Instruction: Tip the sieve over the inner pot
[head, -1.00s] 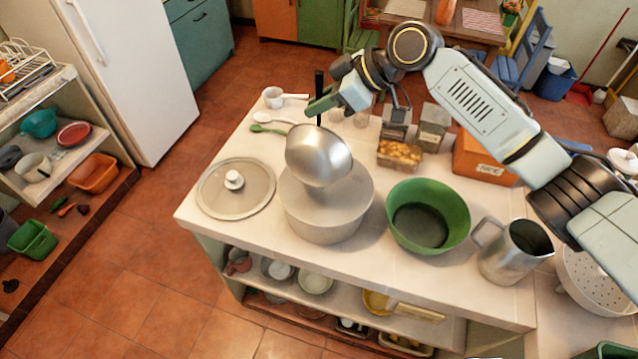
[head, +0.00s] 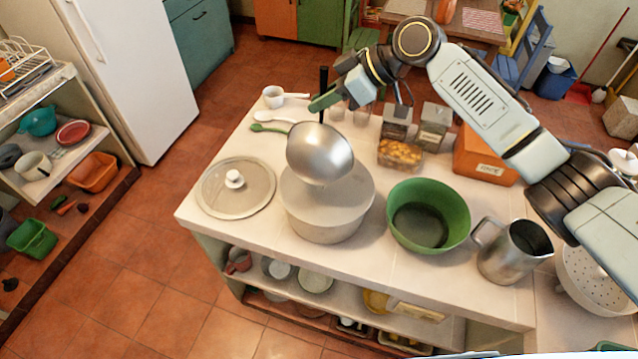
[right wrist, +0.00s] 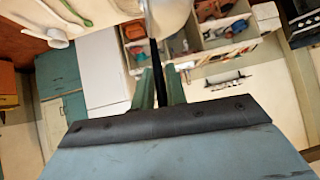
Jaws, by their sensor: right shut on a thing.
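My right gripper (head: 325,100) is shut on the black handle of the metal sieve (head: 320,153). In the right wrist view the green fingers (right wrist: 160,88) close around that dark handle. The sieve's rounded bowl is tilted, with its outside facing the head camera, above the inner pot (head: 326,218). The inner pot is a pale grey round pot standing on the counter. Its opening looks filled or covered by a pale surface, and the sieve hides part of it. I cannot tell what is in the sieve. My left gripper does not show.
A round lid with a white knob (head: 236,187) lies left of the pot. A green bowl (head: 428,216) and a metal jug (head: 512,250) stand to the right. White and green spoons and a small cup (head: 273,96) lie behind. Glass containers and an orange box (head: 484,156) stand at the back.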

